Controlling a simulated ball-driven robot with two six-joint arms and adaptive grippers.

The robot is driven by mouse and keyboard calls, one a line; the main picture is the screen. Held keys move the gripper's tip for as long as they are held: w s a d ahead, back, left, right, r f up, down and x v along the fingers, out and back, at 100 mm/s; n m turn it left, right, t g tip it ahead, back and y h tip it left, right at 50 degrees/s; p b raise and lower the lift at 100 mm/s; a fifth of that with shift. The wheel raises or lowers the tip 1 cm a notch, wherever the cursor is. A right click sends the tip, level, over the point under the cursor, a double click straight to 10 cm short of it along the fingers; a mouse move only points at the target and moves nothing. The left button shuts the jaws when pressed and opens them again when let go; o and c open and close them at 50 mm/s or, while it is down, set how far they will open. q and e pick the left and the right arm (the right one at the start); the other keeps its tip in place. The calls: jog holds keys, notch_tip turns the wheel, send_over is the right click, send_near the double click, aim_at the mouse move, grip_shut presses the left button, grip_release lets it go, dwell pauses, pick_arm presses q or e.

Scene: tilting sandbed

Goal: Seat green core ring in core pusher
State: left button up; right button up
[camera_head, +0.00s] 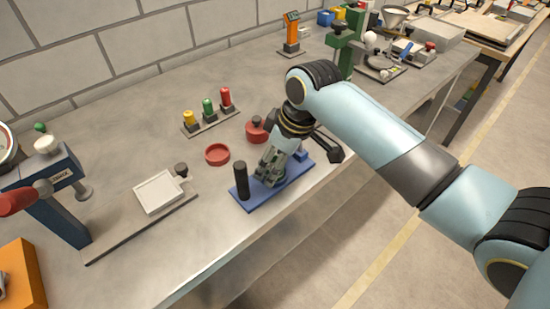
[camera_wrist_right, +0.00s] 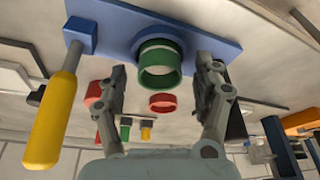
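I cannot tell how far the ring sits over the pale piece. My right gripper (camera_head: 272,170) is low over the base and hides the ring in the head view. Its fingers (camera_wrist_right: 162,88) stand open on either side of the ring with gaps. My left gripper is not in view.
A red dish (camera_head: 217,154) and a red round piece (camera_head: 256,131) lie behind. A rack with coloured pegs (camera_head: 208,108) stands further back. A square white tray (camera_head: 158,193) is at left.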

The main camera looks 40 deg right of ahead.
jog(key=v, duration=1.2)
dwell(0.3)
